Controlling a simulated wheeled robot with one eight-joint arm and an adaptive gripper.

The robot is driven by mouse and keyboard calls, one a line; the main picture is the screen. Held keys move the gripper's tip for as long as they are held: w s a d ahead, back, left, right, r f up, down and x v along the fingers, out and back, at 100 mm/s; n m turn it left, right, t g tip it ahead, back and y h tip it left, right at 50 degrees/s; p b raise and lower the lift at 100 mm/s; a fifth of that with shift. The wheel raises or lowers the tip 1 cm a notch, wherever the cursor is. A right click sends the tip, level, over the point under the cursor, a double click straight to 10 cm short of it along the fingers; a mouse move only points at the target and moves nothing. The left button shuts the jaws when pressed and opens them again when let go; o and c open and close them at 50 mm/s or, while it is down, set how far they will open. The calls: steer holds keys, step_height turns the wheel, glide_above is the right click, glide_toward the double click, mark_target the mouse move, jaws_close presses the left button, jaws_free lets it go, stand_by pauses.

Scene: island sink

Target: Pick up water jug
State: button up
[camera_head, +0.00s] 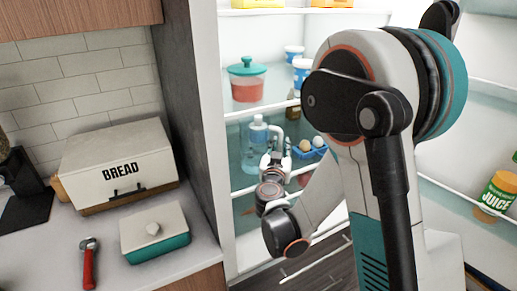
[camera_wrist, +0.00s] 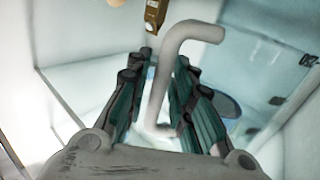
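The water jug (camera_head: 256,150) is a clear, bluish bottle with a light blue cap. It stands upright on a shelf inside the open fridge, seen in the head view. A pale curved handle (camera_wrist: 190,32) shows in the wrist view and runs down between my fingers; it seems to be the jug's. My gripper (camera_head: 276,160) is at the jug's right side in the head view. In the wrist view my gripper (camera_wrist: 162,75) has its dark teal fingers on both sides of the handle, close to it. Whether they press on it I cannot tell. The jug's lower right part is partly hidden.
A blue egg carton (camera_head: 310,150) sits close right of my gripper. A red container with a teal lid (camera_head: 247,80) and white-and-blue tubs (camera_head: 302,72) stand on the shelf above. A juice bottle (camera_head: 498,192) is in the door. Left is a counter with a bread box (camera_head: 120,160).

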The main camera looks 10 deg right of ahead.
jaws_close()
steer(key=shift+r, duration=0.2)
